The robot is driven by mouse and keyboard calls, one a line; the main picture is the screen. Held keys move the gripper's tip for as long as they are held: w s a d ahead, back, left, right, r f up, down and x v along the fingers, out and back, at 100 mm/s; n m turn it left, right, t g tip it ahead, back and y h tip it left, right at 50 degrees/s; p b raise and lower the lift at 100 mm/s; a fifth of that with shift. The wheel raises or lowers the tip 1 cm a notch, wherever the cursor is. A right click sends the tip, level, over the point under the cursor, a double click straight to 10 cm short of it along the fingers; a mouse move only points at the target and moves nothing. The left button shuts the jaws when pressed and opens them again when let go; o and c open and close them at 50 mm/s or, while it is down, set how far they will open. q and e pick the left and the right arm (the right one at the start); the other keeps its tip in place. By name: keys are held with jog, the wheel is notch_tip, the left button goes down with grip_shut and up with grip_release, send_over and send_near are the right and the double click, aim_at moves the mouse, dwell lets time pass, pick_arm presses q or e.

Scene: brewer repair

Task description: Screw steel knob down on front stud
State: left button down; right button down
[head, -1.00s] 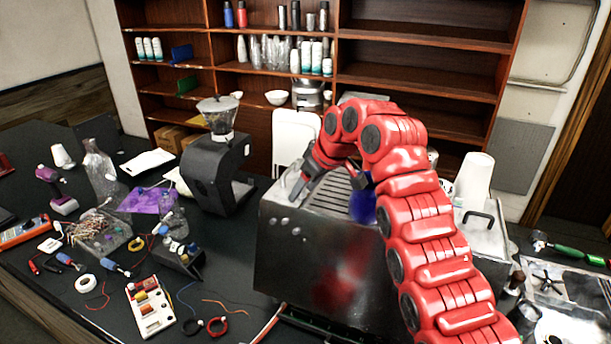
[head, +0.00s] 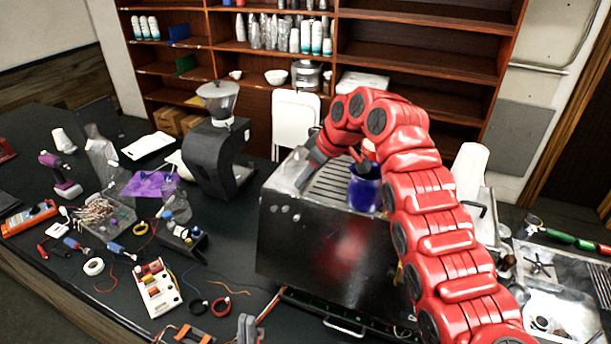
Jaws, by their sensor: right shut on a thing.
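The brewer (head: 310,250) is a dark steel box with a slatted top, standing on the dark bench at the centre. My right arm arches over it from the lower right. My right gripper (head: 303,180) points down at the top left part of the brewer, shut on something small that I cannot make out. The steel knob and the front stud cannot be told apart at the gripper's tips. Small round fittings (head: 297,214) show on the brewer's face below. A grey part of what looks like my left gripper (head: 248,328) shows at the bottom edge; its jaws are unclear.
A blue cup (head: 365,191) with tools stands on the brewer's top, close beside my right arm. A black grinder (head: 210,158) stands to the left. A shelf unit (head: 420,68) stands behind.

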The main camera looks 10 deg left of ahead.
jog(key=shift+s+a, duration=0.1)
jog(key=shift+f+b, duration=0.2)
jog(key=shift+b, duration=0.5)
jog(key=m+b, duration=0.1)
jog(key=b, duration=0.1)
jog(key=m+t+b, duration=0.1)
jog(key=m+b, duration=0.1)
jog(key=b, duration=0.1)
jog(key=s+m+t+h+b, duration=0.1)
jog(key=b, duration=0.2)
jog(key=shift+a+r, duration=0.25)
jog(key=shift+r, duration=0.15)
jog(key=shift+b, duration=0.3)
